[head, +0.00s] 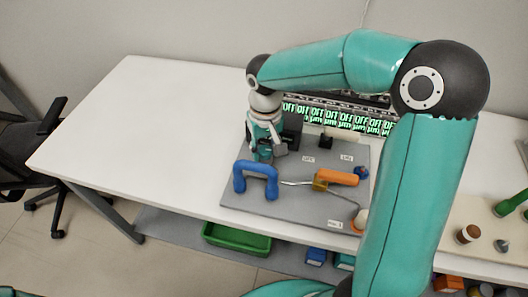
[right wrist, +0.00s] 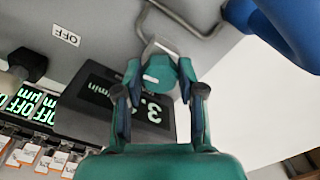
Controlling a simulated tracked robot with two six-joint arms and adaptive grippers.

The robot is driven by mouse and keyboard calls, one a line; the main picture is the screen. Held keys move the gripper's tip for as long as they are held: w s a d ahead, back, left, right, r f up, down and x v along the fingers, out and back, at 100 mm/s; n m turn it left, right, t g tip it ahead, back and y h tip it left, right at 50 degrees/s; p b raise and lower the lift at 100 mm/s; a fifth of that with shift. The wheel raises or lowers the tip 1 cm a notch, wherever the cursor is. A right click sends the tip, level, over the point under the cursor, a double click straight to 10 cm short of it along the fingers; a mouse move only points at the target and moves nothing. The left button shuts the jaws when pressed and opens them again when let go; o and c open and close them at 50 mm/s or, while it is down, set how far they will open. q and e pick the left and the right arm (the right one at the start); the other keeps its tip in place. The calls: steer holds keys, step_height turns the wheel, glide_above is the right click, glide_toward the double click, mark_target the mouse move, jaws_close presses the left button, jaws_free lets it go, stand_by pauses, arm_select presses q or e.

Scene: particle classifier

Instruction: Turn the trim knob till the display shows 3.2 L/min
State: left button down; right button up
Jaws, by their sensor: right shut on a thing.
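The trim knob (right wrist: 158,76), round and teal with a white mark, sits between the fingertips of my right gripper (right wrist: 160,84) in the right wrist view. My right gripper is shut on it; in the head view the gripper (head: 265,150) points down at the panel and hides the knob. The dark display box (right wrist: 75,110) stands beside the knob and also shows in the head view (head: 291,130). Its green text appears upside down in the wrist view: a 3 and a point show, with "min". A finger hides the following digit. My left gripper is not in view.
A blue handle (head: 256,178) stands on the grey panel (head: 285,215) close to my right gripper. An orange-handled tool (head: 336,178) lies to its right. A row of green displays reading OFF (head: 345,118) runs behind. The white table's left part (head: 130,115) is clear.

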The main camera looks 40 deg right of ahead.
mark_target(265, 150)
steer(key=shift+m+b, duration=0.5)
steer(key=shift+m, duration=1.1)
steer(key=o, duration=1.1)
steer(key=shift+o, duration=0.2)
step_height(265, 150, up, 12)
